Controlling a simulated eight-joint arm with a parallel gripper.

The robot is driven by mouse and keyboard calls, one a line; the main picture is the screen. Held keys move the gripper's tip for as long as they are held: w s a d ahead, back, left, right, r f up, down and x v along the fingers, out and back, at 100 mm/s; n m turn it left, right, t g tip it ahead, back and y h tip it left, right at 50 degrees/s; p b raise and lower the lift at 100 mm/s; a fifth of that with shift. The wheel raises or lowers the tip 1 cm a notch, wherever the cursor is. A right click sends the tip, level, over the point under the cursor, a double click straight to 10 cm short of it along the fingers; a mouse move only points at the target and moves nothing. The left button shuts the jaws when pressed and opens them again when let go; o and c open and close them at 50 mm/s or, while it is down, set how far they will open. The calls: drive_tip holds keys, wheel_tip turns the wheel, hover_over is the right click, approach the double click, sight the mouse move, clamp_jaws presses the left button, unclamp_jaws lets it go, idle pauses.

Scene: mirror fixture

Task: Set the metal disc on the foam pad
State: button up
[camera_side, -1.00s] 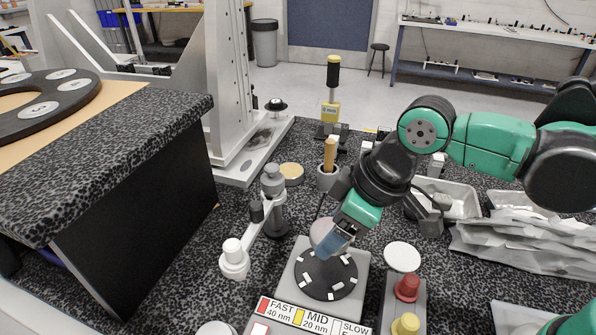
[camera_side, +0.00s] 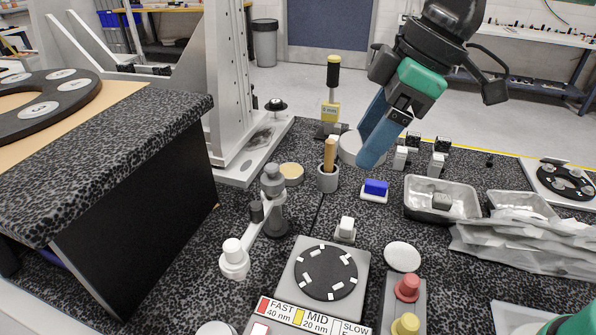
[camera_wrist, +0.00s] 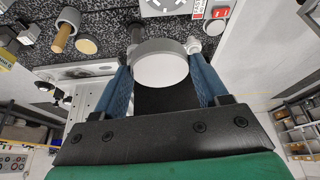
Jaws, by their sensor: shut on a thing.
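The metal disc (camera_side: 348,147) is a round, pale grey piece held in the air between the blue fingers of my gripper (camera_side: 366,152). In the wrist view the disc (camera_wrist: 160,68) sits between the two fingertips of my gripper (camera_wrist: 162,76), its broad face toward the camera. In the side view the fingers hide part of it. A flat white round pad (camera_side: 403,256) lies on the bench right of the black polishing plate (camera_side: 326,272). I cannot tell for sure that this is the foam pad; a tan round piece (camera_side: 291,173) lies further back.
A grey cup with a wooden handle (camera_side: 329,168), a blue block (camera_side: 375,188) and a metal tray (camera_side: 441,199) stand around the middle. A swing arm (camera_side: 256,230) is left of the plate. Red and yellow knobs (camera_side: 406,300) are at the front.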

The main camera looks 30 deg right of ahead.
sight(401, 258)
drive_tip(key=s+d+f+n+g, duration=0.2)
drive_tip(key=d+n+g, duration=0.2)
drive_tip(key=d+n, duration=0.7)
drive_tip(key=shift+y, duration=0.3)
drive_tip(key=f, duration=2)
drive_tip(key=shift+w+f, duration=0.1)
drive_tip(key=shift+w, duration=0.1)
drive_tip(key=shift+f, duration=0.1)
drive_tip(key=o, duration=1.3)
